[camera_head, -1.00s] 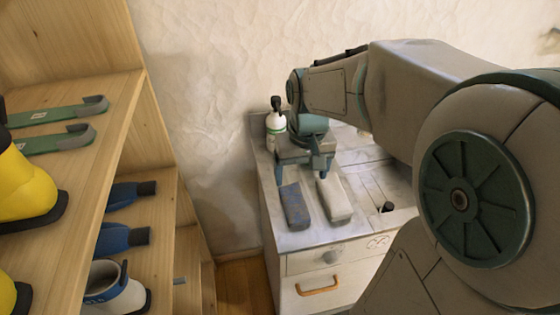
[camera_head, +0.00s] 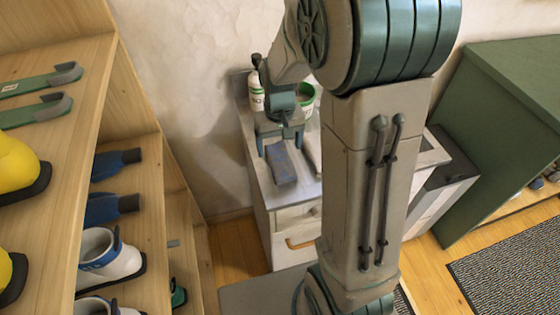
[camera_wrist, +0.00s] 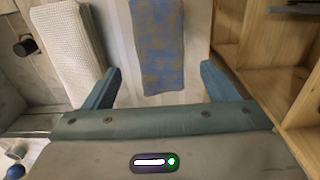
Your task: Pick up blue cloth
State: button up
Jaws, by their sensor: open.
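The blue cloth (camera_head: 281,163) lies folded in a long strip on the white bench top. In the wrist view the blue cloth (camera_wrist: 157,45) shows brownish blotches and lies ahead of and between my fingers. My gripper (camera_head: 279,146) is above the bench at the cloth's far end. In the wrist view my gripper (camera_wrist: 156,88) is open and empty, with one finger on each side of the cloth's line. I cannot tell its exact height above the cloth. A white cloth (camera_wrist: 68,50) lies beside the blue one, close to one finger.
A white bottle (camera_head: 257,92) and a green container (camera_head: 306,100) stand at the back of the bench. A wooden shelf (camera_head: 135,170) with boots and blue tools stands to the left. A green cabinet (camera_head: 500,120) stands at the right. Some wooden floor (camera_head: 236,248) is clear.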

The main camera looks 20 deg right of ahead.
aim_at(279, 156)
jog(key=shift+f, duration=2.35)
jog(key=c, duration=1.1)
jog(key=shift+o, duration=0.2)
jog(key=shift+r, duration=0.15)
